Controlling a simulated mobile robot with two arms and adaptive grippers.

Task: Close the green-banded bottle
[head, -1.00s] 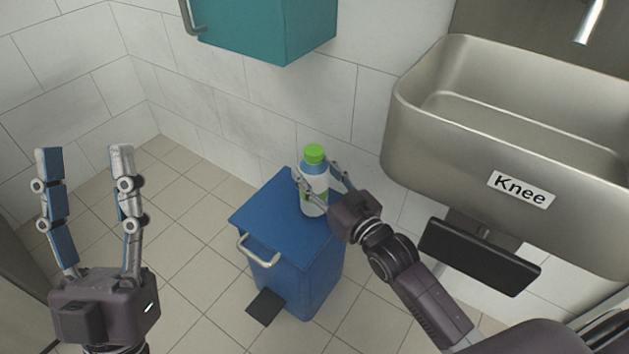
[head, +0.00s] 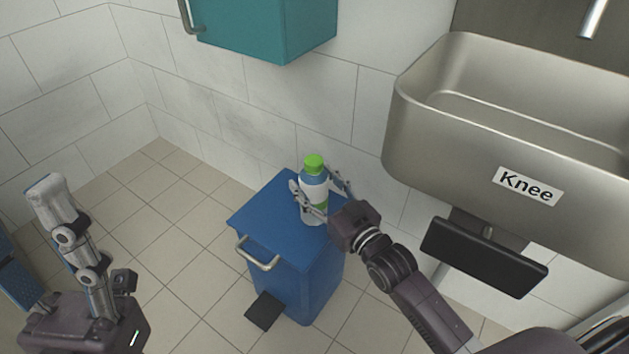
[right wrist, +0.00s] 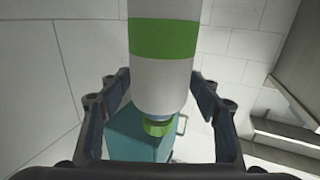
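The green-banded bottle (head: 313,196) has a bright green cap (head: 314,162) on top and a blue shoulder. It is upright over the blue bin's lid in the head view; whether its base touches the lid is unclear. My right gripper (head: 315,183) has its fingers on both sides of the bottle's body, shut on it. In the right wrist view the bottle (right wrist: 163,75) shows upside down between the fingers (right wrist: 162,82), cap downward.
The blue pedal bin (head: 318,275) stands on the tiled floor. A steel sink (head: 450,150) labelled "Knee" is on the right, with a dark knee panel (head: 483,257) below. A teal cabinet (head: 265,28) hangs above. The floor left of the bin is clear.

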